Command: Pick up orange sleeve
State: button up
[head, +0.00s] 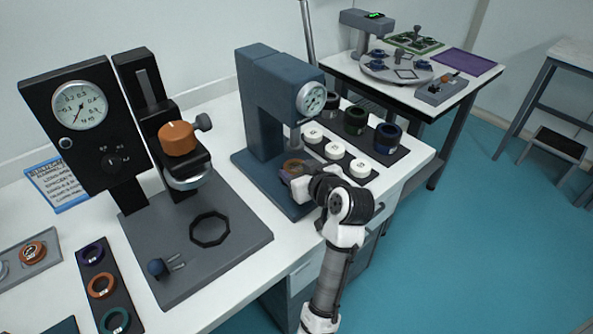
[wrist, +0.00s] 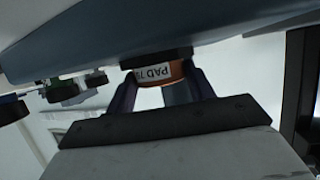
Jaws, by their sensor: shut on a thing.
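The orange sleeve (head: 294,165) is at the base of the blue press, under its ram. My gripper (head: 291,178) reaches in from the front right and is shut on it. In the wrist view, the orange sleeve (wrist: 177,71) shows between the two fingers of my gripper (wrist: 163,90). Most of the sleeve is hidden by my gripper and the press. I cannot tell whether it touches the press base.
The blue press (head: 262,95) with its dial stands close around my gripper. White rings (head: 334,150) and dark rings (head: 386,137) stand on trays to the right. A black gauge stand (head: 75,135) and a tray of coloured rings (head: 101,285) are at left.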

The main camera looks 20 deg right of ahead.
jog(key=shift+r, duration=0.15)
jog(key=shift+r, duration=0.6)
notch_tip(320, 180, up, 2)
jog(key=shift+r+b, duration=0.1)
jog(key=shift+b, duration=0.3)
jog(key=s+d+b, duration=0.1)
jog(key=s, duration=0.5)
jog(key=s+d+b, duration=0.1)
jog(key=s, duration=0.5)
jog(key=s+b, duration=0.1)
jog(key=s, duration=0.5)
jog(key=shift+d, duration=0.4)
